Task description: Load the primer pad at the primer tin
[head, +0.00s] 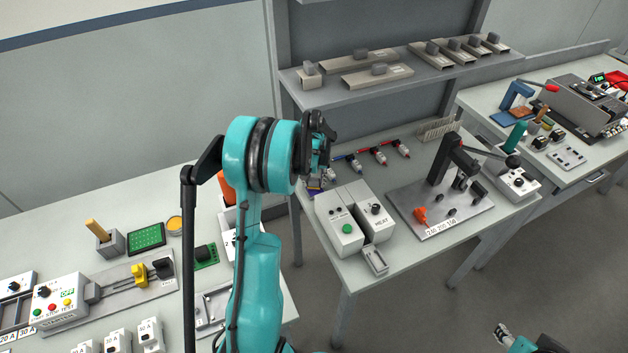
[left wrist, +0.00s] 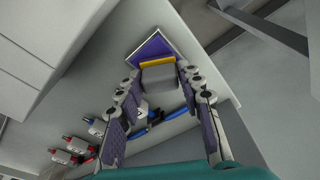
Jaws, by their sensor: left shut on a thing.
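My left gripper (head: 318,150) is over the back left corner of the middle table. In the left wrist view its fingers (left wrist: 160,95) are shut on a grey block with a yellow strip at its far end, which looks like the primer pad (left wrist: 158,77). Just beyond the yellow strip is a purple square with a pale rim, which looks like the primer tin (left wrist: 150,47). Its purple also shows below the gripper in the head view (head: 314,185). I cannot tell whether pad and tin touch. My right gripper (head: 503,335) is small at the bottom right, its jaws unclear.
A shelf (head: 400,75) with grey duct parts hangs above. The left table (head: 70,245) is crowded.

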